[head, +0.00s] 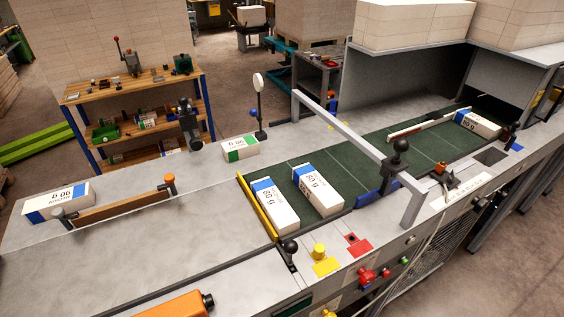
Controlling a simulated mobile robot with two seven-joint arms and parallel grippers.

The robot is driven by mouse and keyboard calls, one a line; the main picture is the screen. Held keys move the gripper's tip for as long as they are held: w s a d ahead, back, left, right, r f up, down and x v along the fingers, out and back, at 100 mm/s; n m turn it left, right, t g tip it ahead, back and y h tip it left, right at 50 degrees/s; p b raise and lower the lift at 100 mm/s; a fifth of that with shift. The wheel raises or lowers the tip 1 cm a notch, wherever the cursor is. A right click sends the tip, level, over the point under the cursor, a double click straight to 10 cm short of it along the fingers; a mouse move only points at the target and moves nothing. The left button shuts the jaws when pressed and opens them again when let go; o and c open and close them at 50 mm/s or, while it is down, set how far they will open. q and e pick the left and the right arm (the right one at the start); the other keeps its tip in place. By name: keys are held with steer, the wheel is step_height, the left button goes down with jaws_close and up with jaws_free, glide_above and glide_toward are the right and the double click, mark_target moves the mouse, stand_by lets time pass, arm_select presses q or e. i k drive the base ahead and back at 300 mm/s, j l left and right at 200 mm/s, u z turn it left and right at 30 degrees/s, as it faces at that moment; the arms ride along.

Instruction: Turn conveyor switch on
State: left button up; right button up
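The green conveyor belt (325,178) runs diagonally across the grey machine. Two white reams with blue bands, a left one (272,208) and a right one (318,190), lie on it near a yellow bar (257,207). Along the front edge are several controls: a red button (367,276), a green button (404,261) and a yellow knob (319,250) on a yellow plate. Neither of my grippers can be made out.
A metal frame (340,125) spans the belt. Another ream (478,124) lies at its far end. A green-banded ream (241,148) and a blue-banded ream (58,203) rest on the grey surface. An orange body (170,306) shows at the bottom edge. The left surface is mostly clear.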

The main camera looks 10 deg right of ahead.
mark_target(367, 277)
steer(key=z, duration=1.3)
